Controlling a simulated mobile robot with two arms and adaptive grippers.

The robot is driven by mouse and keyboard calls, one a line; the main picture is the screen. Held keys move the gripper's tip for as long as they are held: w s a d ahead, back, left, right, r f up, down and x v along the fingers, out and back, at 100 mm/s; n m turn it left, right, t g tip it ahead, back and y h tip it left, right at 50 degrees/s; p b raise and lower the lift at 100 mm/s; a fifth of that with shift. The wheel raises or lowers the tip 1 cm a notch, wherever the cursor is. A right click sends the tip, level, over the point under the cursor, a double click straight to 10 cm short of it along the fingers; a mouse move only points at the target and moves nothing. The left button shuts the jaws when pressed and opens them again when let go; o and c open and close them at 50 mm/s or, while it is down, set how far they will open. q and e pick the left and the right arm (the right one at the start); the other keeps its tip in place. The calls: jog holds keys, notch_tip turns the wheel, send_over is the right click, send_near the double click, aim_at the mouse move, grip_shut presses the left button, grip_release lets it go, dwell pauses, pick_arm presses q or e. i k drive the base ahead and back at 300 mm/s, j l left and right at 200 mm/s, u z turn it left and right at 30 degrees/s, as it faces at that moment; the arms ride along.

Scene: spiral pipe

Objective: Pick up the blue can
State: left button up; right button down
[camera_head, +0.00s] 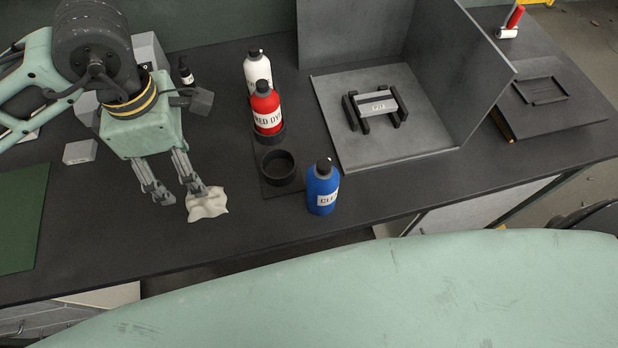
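The blue can (322,190) stands upright on the dark workbench (250,228), near its front edge. It has a black cap and a white label. My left gripper (176,198) hangs over the bench to the left of the can, well apart from it. Its two fingers are spread, with no object between them. One fingertip is at a crumpled pale cloth (207,205); I cannot tell whether it touches. My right gripper is not in view.
A holder with an empty round cup (278,166) sits just left of the can. A red bottle (267,110) and a white bottle (257,72) stand behind. A grey walled tray (420,140) with a small fixture (378,107) is at the back right.

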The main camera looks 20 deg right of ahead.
aim_at(322, 191)
jog(key=k+l+z, duration=0.3)
jog(key=k, duration=0.3)
jog(key=k+l+z, duration=0.3)
jog(key=k+l, duration=0.2)
jog(key=k, duration=0.1)
